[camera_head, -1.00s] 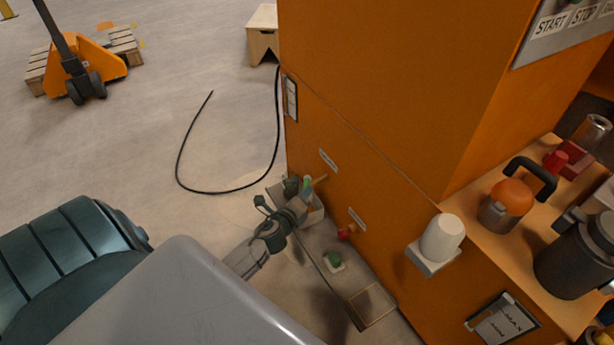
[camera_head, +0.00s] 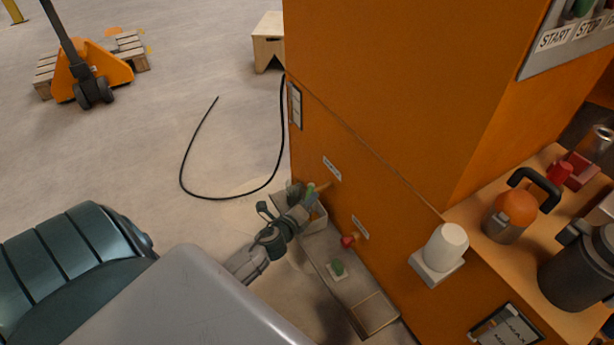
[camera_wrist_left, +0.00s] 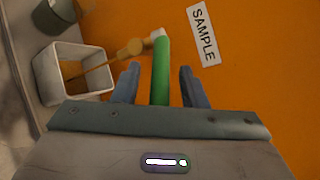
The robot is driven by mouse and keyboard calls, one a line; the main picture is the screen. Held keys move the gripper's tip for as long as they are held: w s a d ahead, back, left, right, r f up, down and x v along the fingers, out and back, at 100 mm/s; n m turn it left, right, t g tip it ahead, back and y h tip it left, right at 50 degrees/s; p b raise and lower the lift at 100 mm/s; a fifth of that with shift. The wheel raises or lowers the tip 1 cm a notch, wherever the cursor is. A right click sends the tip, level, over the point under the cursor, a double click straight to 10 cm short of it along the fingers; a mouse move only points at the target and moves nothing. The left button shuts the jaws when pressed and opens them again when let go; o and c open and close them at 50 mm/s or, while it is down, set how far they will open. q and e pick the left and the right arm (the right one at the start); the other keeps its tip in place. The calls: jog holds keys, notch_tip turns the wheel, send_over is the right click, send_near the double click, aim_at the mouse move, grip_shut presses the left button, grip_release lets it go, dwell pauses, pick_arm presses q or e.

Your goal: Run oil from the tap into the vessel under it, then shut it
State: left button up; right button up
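The tap (camera_wrist_left: 132,48) is a brass fitting on the orange cabinet wall, beside a SAMPLE label (camera_wrist_left: 203,35). Its green lever (camera_wrist_left: 160,70) lies between the fingers of my left gripper (camera_wrist_left: 160,84), with a gap visible on both sides. In the head view my left gripper (camera_head: 303,203) is at the tap, low on the cabinet. The vessel (camera_wrist_left: 45,72) is a white square container below the tap. A thin amber strand runs from the tap into it, and amber colour shows inside; I cannot tell the level. My right gripper is out of view.
A red-handled fitting (camera_head: 347,240) and a green object on a pale plate (camera_head: 337,268) are nearby. A shelf holds an orange-topped flask (camera_head: 512,212). A black hose (camera_head: 182,170) lies on open floor.

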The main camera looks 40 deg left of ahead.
pick_arm(q)
jog(key=v, duration=1)
jog(key=shift+s+b, duration=0.35)
jog(key=shift+b, duration=0.05)
